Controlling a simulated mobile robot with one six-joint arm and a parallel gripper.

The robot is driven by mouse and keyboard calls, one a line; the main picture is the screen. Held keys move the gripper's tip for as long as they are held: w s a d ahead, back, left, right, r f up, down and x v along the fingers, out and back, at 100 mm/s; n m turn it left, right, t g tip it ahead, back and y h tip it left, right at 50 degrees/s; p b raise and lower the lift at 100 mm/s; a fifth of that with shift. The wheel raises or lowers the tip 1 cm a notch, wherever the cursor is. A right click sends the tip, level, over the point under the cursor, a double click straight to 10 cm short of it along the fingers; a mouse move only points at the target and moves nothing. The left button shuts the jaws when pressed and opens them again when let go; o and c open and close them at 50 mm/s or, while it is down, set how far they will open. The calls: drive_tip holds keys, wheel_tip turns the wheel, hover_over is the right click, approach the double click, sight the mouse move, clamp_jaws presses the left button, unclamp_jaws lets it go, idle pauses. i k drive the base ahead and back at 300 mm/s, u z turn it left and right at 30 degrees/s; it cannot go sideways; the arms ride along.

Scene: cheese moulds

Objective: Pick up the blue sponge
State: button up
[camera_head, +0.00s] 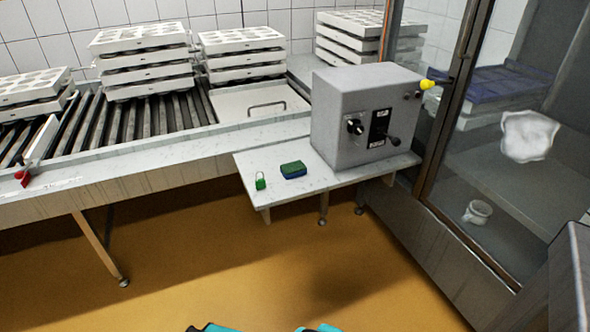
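The sponge (293,170) is a small block with a dark green top and blue sides. It lies flat on the light grey side shelf (265,162), in front of a grey metal box. A small green padlock (260,182) is on the same shelf, just left of the sponge and apart from it. My gripper cannot be made out in this view; only teal and dark parts of my own body show at the bottom edge, well short of the shelf.
The grey control box (335,115) with knob and lever stands close behind the sponge. Stacks of white moulds (140,62) stand on the roller conveyor (150,112). A glass-fronted cabinet (480,200) rises at right. The yellow-brown floor (230,260) before the shelf is clear.

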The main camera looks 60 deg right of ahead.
sight(294, 168)
drive_tip(key=u, duration=0.05)
drive_tip(key=i, duration=0.95)
drive_tip(key=z, duration=0.05)
